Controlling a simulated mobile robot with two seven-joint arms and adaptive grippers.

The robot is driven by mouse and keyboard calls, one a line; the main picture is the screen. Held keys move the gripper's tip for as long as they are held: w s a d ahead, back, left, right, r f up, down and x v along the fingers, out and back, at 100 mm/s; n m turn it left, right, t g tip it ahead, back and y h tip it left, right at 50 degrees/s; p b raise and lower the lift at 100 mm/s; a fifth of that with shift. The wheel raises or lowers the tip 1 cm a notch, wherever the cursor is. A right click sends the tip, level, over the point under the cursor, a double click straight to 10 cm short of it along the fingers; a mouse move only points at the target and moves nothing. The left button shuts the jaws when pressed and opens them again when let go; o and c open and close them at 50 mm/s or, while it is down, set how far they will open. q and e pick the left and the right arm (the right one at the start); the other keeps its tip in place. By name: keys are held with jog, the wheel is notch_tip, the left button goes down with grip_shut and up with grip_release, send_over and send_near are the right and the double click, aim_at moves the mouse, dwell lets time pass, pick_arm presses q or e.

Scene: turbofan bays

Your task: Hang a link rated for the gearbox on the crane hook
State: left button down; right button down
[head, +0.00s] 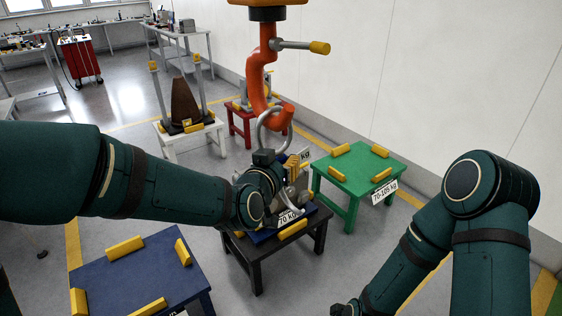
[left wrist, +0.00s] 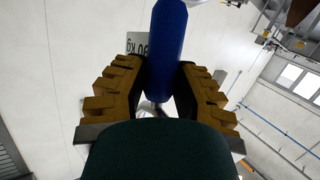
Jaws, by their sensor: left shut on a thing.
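The orange crane hook (head: 263,85) hangs at the upper middle of the head view. A grey curved ring (head: 271,122) shows at the hook's lower end; I cannot tell whether the hook bears it. My left gripper (head: 293,161) is just below the hook, partly hidden by its own wrist. In the left wrist view, my left gripper (left wrist: 160,85) is shut on a link's blue bar (left wrist: 166,40). A tag reading 90 kg (left wrist: 138,43) shows behind the bar. My right arm runs down to the bottom edge; its fingers do not show.
A blue table (head: 140,275) is at the lower left. White (head: 180,140) and red (head: 238,118) stands are behind.

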pick_arm(q)
jog(key=c, duration=0.7)
grip_release()
jog(key=shift+f, duration=0.25)
jog(key=shift+c, duration=0.2)
jog(key=shift+w+d, duration=0.1)
jog(key=shift+w, duration=0.05)
jog(key=shift+r, duration=0.1)
